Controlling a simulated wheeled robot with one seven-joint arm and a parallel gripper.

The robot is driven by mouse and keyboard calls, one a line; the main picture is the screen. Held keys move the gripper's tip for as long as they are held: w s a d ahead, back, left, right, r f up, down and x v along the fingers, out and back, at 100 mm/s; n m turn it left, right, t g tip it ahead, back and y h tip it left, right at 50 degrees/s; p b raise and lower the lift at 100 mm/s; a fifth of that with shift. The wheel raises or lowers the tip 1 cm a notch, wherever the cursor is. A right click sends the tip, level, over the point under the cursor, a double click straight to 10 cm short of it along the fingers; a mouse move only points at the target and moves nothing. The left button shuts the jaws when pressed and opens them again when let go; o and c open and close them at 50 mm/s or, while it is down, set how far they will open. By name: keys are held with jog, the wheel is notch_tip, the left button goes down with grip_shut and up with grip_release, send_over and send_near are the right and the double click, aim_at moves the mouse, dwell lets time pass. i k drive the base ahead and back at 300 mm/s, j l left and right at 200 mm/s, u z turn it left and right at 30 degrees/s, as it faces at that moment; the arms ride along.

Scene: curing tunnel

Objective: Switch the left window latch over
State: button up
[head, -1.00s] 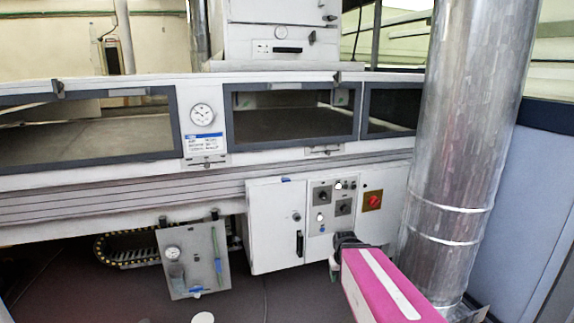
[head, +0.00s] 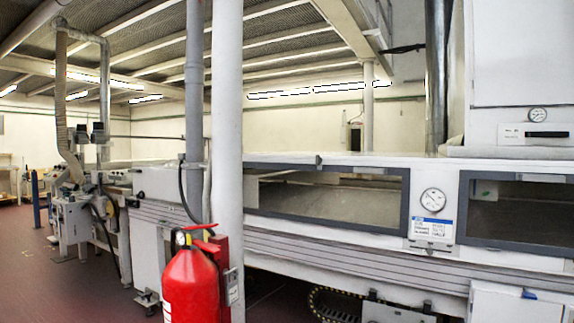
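The curing tunnel's left window (head: 330,198) is a long dark-framed pane in the head view, right of the white column. A small dark latch (head: 318,161) sits at the top edge of its frame, near the middle. It is too small to tell which way it is switched. A second dark-framed window (head: 515,210) is at the right, cut by the picture edge. My gripper is not in view.
A white column (head: 227,130) stands in front of the tunnel's left part. A red fire extinguisher (head: 191,280) stands at its foot. A round gauge (head: 433,200) sits between the windows. Machinery (head: 80,205) and open red-brown floor (head: 30,265) lie at the far left.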

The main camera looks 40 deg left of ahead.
aim_at(318, 160)
jog(key=u, duration=1.6)
